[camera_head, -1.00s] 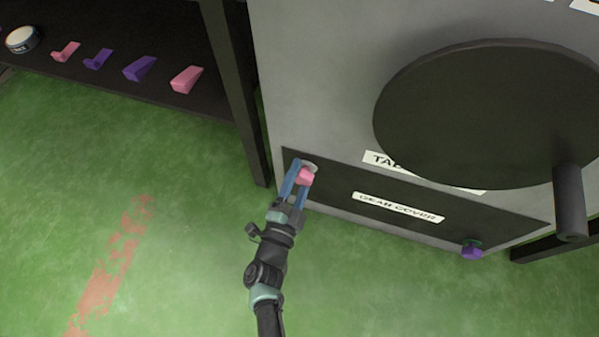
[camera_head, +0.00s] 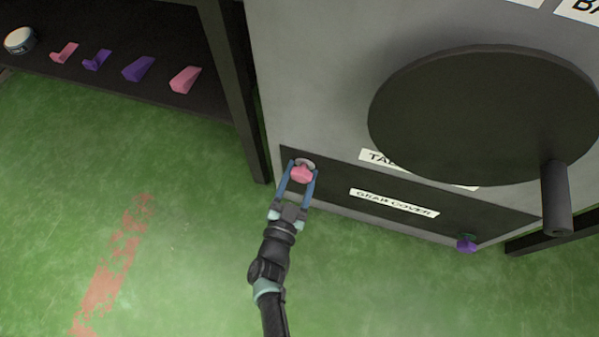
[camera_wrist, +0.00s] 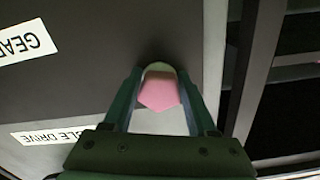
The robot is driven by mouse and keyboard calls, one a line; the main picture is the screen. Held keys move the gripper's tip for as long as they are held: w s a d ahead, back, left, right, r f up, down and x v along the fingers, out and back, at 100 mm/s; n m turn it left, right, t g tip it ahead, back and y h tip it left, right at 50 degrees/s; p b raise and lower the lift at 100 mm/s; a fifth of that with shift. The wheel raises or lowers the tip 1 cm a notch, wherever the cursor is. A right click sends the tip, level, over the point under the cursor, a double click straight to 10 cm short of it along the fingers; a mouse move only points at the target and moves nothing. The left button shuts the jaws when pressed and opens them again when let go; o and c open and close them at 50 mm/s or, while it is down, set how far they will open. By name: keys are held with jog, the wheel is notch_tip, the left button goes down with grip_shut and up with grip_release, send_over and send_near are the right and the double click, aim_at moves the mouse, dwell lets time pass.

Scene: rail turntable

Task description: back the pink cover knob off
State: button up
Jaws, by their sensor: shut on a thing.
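The pink cover knob (camera_head: 302,174) sits at the upper left corner of the dark gear cover (camera_head: 345,198) in the head view, with a pale round washer or disc behind it. My gripper (camera_head: 301,177) has its two blue fingers on either side of the knob, shut on it. In the wrist view the pink knob (camera_wrist: 159,92) lies between the two fingers (camera_wrist: 160,100), in front of the dark cover panel. A purple knob (camera_head: 466,243) is at the cover's lower right corner.
A dark round turntable with a downward handle (camera_head: 556,200) overhangs the cover on the right. A dark shelf (camera_head: 120,20) at the left holds pink and purple pieces (camera_head: 186,79) and a round white-topped item (camera_head: 20,40). A dark post (camera_head: 238,90) stands left of the cabinet.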

jog(key=shift+s+n, duration=0.1)
jog(key=shift+n, duration=0.4)
jog(key=o, duration=1.4)
jog(key=shift+c, duration=0.2)
jog(key=p+v, duration=0.3)
jog(key=v, duration=1)
jog(key=shift+p, duration=0.4)
